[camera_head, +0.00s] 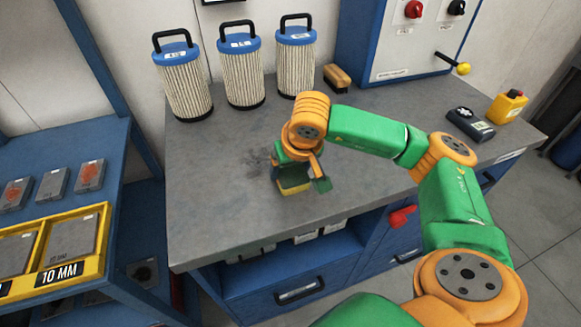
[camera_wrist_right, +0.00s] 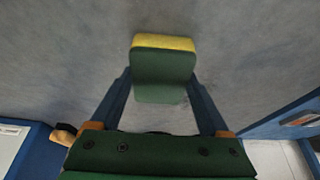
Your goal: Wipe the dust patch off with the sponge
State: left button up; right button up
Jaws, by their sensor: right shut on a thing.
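The sponge (camera_head: 293,186), yellow with a dark green side, is between the fingers of my right gripper (camera_head: 300,184), low over the grey worktop (camera_head: 220,220). In the right wrist view the sponge (camera_wrist_right: 163,70) sits between the two fingertips, and the right gripper (camera_wrist_right: 160,92) is shut on it. I cannot tell whether the sponge touches the worktop. The dust patch (camera_head: 258,160) is a dark smudge on the worktop, just left of and behind the gripper. Part of it may be hidden by the gripper. My left gripper is not in view.
Three filter cartridges with blue caps (camera_head: 241,70) stand along the back. A brush (camera_head: 337,78) lies near the blue control cabinet (camera_head: 355,40). A dark handheld device (camera_head: 470,124) and a yellow bottle (camera_head: 507,106) are at the right. The left front of the worktop is clear.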

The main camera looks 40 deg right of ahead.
jog(key=p+v, duration=0.1)
jog(key=v, duration=0.2)
jog(key=shift+w, duration=0.15)
jog(key=shift+w+d+r+p, duration=0.1)
jog(key=shift+w+r+p, duration=0.05)
jog(key=shift+r+p, duration=0.35)
jog(key=shift+w+d+r+p, duration=0.1)
jog(key=shift+w+r+p, duration=0.1)
jog(key=shift+r+p, duration=0.3)
notch_tip(320, 180, up, 3)
jog(key=shift+s+a+f+p, duration=0.1)
jog(key=shift+s+p, duration=0.05)
jog(key=shift+p, duration=1.1)
jog(key=shift+r, duration=0.25)
